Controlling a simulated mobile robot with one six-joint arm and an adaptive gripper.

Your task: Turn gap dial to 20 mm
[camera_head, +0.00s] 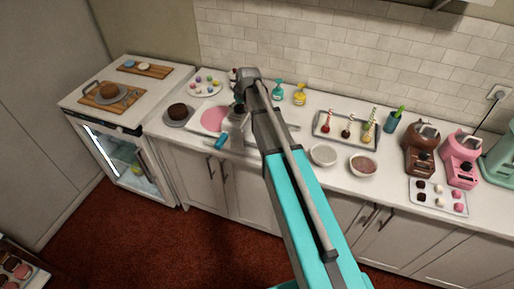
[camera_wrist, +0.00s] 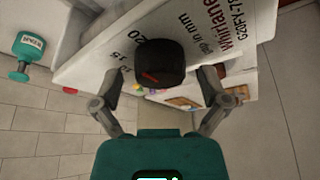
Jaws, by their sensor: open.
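A round black dial (camera_wrist: 160,64) with a red mark shows in the middle of the wrist view. It sits on a white panel (camera_wrist: 90,62) lettered "gap in mm", with the numbers 15 and 20 printed beside the dial. The red mark is on the dial's lower-left part; I cannot tell exactly which number it lines up with. My gripper (camera_wrist: 160,82) is open, one finger on each side of the dial. Contact with the dial is not clear. In the head view my gripper (camera_head: 240,103) is over the counter's left part, and I cannot make out the dial there.
A pink disc (camera_head: 213,118) and a dark cake (camera_head: 178,111) are left of my gripper. Teal (camera_head: 278,91) and yellow (camera_head: 299,96) bottles stand behind to the right. Bowls (camera_head: 323,155) and a tray of sticks (camera_head: 330,134) are further right.

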